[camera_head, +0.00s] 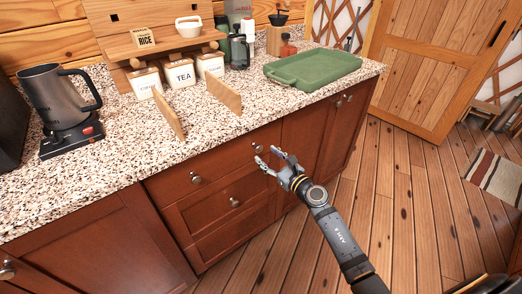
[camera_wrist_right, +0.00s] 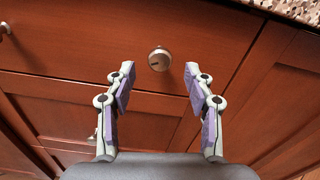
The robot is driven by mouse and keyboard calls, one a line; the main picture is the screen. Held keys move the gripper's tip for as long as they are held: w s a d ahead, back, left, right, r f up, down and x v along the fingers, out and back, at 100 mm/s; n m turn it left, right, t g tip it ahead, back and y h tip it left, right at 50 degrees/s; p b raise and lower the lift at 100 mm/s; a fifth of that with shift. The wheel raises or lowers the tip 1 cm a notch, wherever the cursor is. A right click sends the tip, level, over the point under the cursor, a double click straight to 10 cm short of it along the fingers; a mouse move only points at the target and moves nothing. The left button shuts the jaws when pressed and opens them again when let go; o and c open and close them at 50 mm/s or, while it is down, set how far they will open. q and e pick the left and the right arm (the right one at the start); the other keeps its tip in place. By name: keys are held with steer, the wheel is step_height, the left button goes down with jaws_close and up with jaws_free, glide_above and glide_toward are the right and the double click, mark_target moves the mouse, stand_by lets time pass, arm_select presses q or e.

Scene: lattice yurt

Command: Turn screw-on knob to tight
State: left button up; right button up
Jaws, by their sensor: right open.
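A round silver knob (camera_wrist_right: 159,60) sits on the front of a reddish-brown wooden drawer (camera_wrist_right: 100,45), with a short dark mark on its face. In the head view the same knob (camera_head: 258,148) shows at the right end of the top drawer, just past my right fingertips. My right gripper (camera_head: 266,156) is open and empty, pointing at the drawer front. In the right wrist view its two purple-padded fingers (camera_wrist_right: 159,72) stand apart, one on each side below the knob, not touching it. How far the knob is screwed in cannot be told. My left gripper is not in view.
Other knobs show on the top drawer (camera_head: 196,179) and a lower drawer (camera_head: 235,202). The speckled countertop edge (camera_head: 200,148) overhangs the drawers. A green tray (camera_head: 312,68), canisters and a kettle (camera_head: 55,95) stand on top. The wooden floor (camera_head: 385,215) before the cabinet is clear.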

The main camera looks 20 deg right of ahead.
mark_target(259, 149)
steer(key=x, duration=0.4)
steer(key=shift+w, duration=0.15)
jaws_close()
